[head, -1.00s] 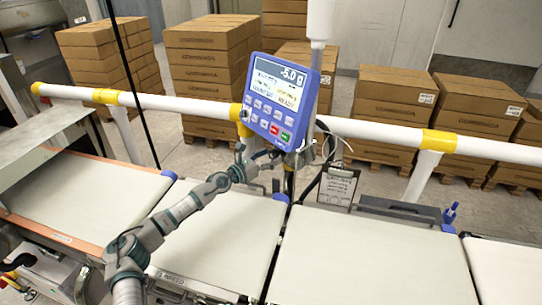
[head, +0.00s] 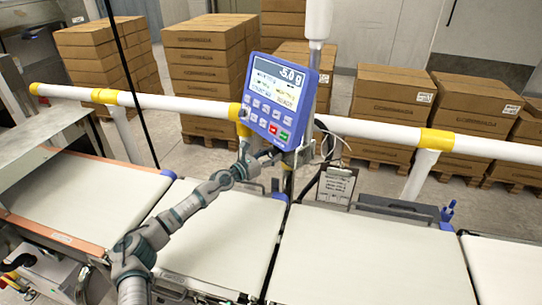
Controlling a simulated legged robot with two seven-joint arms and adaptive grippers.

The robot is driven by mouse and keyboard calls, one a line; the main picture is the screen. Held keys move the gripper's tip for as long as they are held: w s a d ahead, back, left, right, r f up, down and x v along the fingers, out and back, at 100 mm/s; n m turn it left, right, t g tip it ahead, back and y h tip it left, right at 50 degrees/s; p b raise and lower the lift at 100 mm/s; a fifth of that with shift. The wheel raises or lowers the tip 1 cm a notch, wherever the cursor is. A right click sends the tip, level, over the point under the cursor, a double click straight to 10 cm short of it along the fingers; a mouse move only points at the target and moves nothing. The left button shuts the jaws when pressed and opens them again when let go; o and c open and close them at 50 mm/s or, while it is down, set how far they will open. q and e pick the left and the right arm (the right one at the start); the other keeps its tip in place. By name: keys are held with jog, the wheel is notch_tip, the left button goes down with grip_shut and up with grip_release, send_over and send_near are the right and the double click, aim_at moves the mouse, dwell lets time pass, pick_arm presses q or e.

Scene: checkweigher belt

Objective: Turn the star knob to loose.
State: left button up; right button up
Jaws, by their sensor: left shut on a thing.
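The blue weighing display (head: 276,101) sits on a bracket at the white rail, with a lit screen and keys facing me. My left arm comes up from the lower left across the belts. My left gripper (head: 268,156) is at the bracket just under the display's lower edge. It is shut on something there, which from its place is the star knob. The knob is hidden by the gripper and display, so its shape and turn do not show. My right gripper is not in view.
Pale belts (head: 355,255) run across the front. A white rail (head: 380,132) with yellow bands passes behind them. A clipboard (head: 336,184) hangs right of the bracket. Stacked cartons (head: 395,105) stand on pallets behind the rail.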

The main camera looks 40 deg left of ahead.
pick_arm(q)
jog(key=o, duration=1.1)
jog(key=shift+a, duration=0.1)
jog(key=shift+o, duration=0.2)
jog(key=shift+s, duration=0.1)
jog(key=s+a, duration=0.1)
jog(key=s, duration=1)
jog(key=shift+s+f, duration=0.15)
jog(key=shift+s, duration=0.15)
jog(key=shift+a, duration=0.1)
